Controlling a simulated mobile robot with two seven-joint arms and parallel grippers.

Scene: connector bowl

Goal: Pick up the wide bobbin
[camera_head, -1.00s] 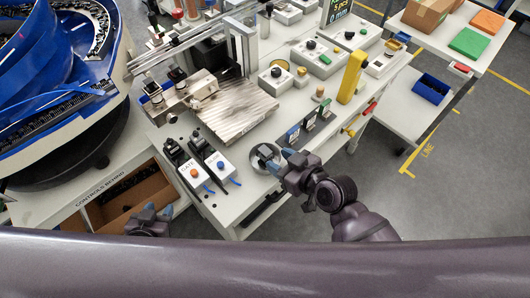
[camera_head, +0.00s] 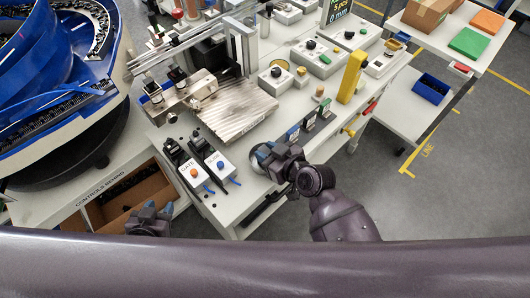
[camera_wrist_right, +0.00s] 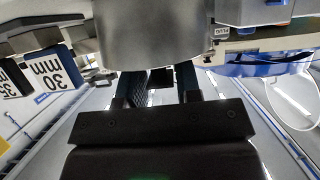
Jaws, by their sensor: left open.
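A round grey metal piece (camera_head: 259,153) sits near the table's front edge in the head view; I cannot tell for sure that it is the wide bobbin. My right gripper (camera_head: 272,154) is over it and hides most of it. In the right wrist view a large smooth grey rounded body (camera_wrist_right: 150,35) fills the top centre, just beyond the fingertips. The two dark fingers of my right gripper (camera_wrist_right: 160,80) stand apart, with a small dark patch visible between them. Contact cannot be told. My left gripper (camera_head: 157,209) is open and empty, low at the left by the cardboard box.
Two switch boxes (camera_head: 219,166) with cables stand left of the right gripper. Upright colored tags (camera_head: 308,120) and a yellow post (camera_head: 351,77) stand to its right. A ribbed metal plate (camera_head: 238,112) lies behind. Tags marked 30 mm (camera_wrist_right: 45,72) show in the wrist view.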

